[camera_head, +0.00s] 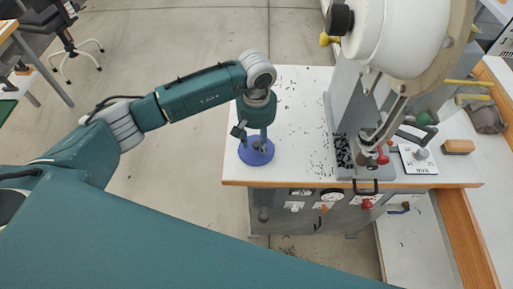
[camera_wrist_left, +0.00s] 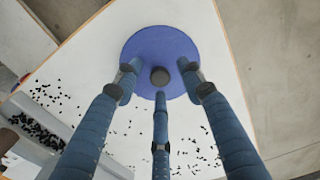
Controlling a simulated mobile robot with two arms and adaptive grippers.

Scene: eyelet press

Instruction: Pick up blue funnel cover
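The blue funnel cover (camera_head: 257,157) is a flat round disc with a dark knob in its middle. It is on the white tabletop near the left front corner in the head view. In the left wrist view the cover (camera_wrist_left: 160,42) fills the upper middle, with its knob (camera_wrist_left: 160,76) between my fingers. My left gripper (camera_head: 258,144) points down over the cover. Its three fingers are spread around the knob, and gaps show between the fingertips and the knob. It appears to hold nothing. My right gripper is not seen.
A large white and grey press (camera_head: 398,40) stands on the table to the right of the cover. Small black eyelets (camera_head: 318,125) are scattered between them. A brown block (camera_head: 458,147) lies at the far right. The table's wooden front edge (camera_head: 300,184) is close to the cover.

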